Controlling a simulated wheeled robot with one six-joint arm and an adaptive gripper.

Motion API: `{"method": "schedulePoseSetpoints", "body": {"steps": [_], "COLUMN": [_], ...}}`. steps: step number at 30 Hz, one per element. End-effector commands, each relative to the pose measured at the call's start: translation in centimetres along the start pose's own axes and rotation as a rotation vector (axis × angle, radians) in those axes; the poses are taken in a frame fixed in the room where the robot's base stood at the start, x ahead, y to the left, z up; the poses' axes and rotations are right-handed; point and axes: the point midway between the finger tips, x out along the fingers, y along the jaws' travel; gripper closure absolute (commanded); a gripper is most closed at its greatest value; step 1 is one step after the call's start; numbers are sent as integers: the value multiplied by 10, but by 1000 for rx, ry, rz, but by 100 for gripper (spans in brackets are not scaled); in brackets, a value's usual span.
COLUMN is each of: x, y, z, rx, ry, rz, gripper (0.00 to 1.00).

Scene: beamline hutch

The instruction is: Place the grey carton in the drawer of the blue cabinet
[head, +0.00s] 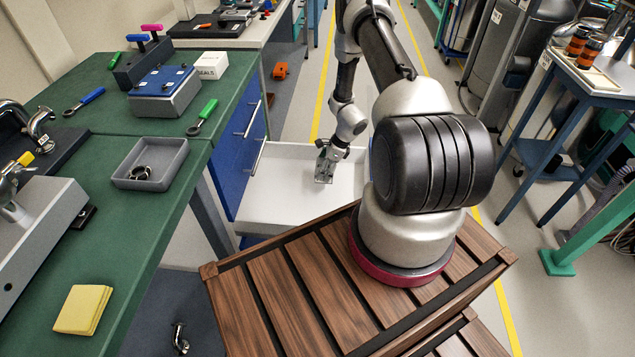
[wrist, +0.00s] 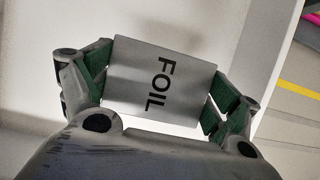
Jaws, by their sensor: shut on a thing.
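The grey carton (wrist: 160,78), marked FOIL, is between the two green-padded fingers of my gripper (wrist: 162,85) in the wrist view. Both pads press on its sides. In the head view my gripper (head: 324,172) points down over the open white drawer (head: 272,218) of the blue cabinet (head: 238,150). The carton is small there and mostly hidden by the fingers. The drawer looks empty otherwise. I cannot tell whether the carton touches the drawer floor.
The green workbench (head: 110,228) on the left holds a grey tray (head: 150,165) with rings, a white box (head: 209,66), a yellow pad (head: 83,309) and tools. An orange item (head: 280,71) lies behind the cabinet. A side table (head: 590,80) stands at the right.

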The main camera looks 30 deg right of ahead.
Motion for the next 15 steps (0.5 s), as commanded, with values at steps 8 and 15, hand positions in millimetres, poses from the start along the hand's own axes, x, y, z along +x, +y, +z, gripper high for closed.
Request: {"method": "schedulePoseSetpoints", "body": {"steps": [8, 15], "x": [27, 50], "y": [1, 0], "z": [-11, -20], "rx": [-3, -4], "ry": [0, -1], "rz": [2, 1], "gripper": [36, 36]}}
